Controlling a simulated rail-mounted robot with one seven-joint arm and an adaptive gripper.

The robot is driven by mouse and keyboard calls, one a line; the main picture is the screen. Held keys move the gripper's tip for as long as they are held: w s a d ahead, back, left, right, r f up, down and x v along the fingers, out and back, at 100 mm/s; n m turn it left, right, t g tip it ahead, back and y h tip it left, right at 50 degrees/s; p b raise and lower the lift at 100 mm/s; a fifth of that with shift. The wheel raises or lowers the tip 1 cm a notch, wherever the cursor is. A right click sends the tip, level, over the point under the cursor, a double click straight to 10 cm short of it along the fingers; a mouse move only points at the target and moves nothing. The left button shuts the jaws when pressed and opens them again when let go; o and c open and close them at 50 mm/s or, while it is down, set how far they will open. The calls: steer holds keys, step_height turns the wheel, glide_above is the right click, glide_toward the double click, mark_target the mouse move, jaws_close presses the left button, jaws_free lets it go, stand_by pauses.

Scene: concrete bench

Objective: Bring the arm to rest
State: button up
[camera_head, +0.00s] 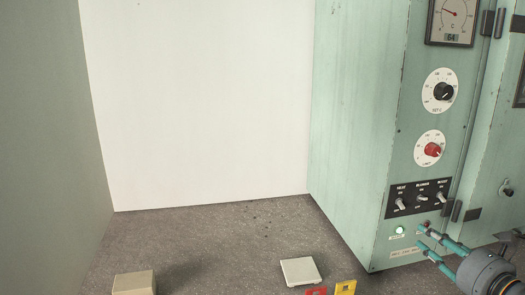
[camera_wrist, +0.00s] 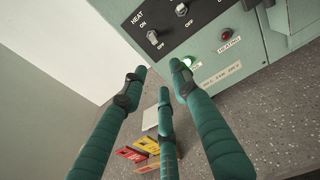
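My gripper (camera_head: 422,236) is at the right of the head view, in front of the lower face of a pale green cabinet (camera_head: 350,130). In the wrist view its three teal fingers (camera_wrist: 160,76) stand apart with nothing held between them. The fingertips point toward the cabinet's lower panel, below the black switch strip (camera_wrist: 170,22). I cannot tell whether any fingertip touches the panel. Most of my arm is out of view.
The cabinet has a gauge (camera_head: 453,20), a black knob (camera_head: 443,91), a red knob (camera_head: 432,150), toggle switches and a lit green lamp (camera_head: 400,230). A white plate (camera_head: 300,271), yellow tag (camera_head: 345,287) and beige block (camera_head: 134,283) lie on the bench. Its left-middle is clear.

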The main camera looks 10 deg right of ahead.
mark_target(403, 209)
steer(key=shift+m+t, duration=0.5)
steer(key=shift+t, duration=0.2)
steer(key=w, duration=0.3)
steer(key=w+r, duration=0.1)
steer(key=w, duration=0.2)
steer(key=w+r, duration=0.1)
steer(key=w, duration=0.3)
steer(key=shift+w+d+r, duration=0.1)
steer(key=shift+d+r, duration=0.05)
steer(key=shift+d, duration=0.1)
steer(key=shift+w+f+b, duration=0.2)
steer(key=shift+b, duration=0.7)
steer(key=t+b, duration=0.1)
steer(key=b, duration=0.3)
steer(key=shift+s+f, duration=0.1)
steer(key=shift+f, duration=0.1)
steer(key=t+b, duration=0.1)
steer(key=b, duration=0.4)
steer(key=f+t+b, duration=0.1)
steer(key=t+b, duration=0.1)
steer(key=b, duration=0.3)
steer(key=shift+f+t+b, duration=0.15)
steer(key=shift+t+b, duration=0.15)
steer(key=shift+b, duration=0.1)
steer(key=shift+t+b, duration=0.4)
steer(key=shift+b, duration=0.5)
steer(key=shift+r+b, duration=0.2)
steer(key=shift+b, duration=0.3)
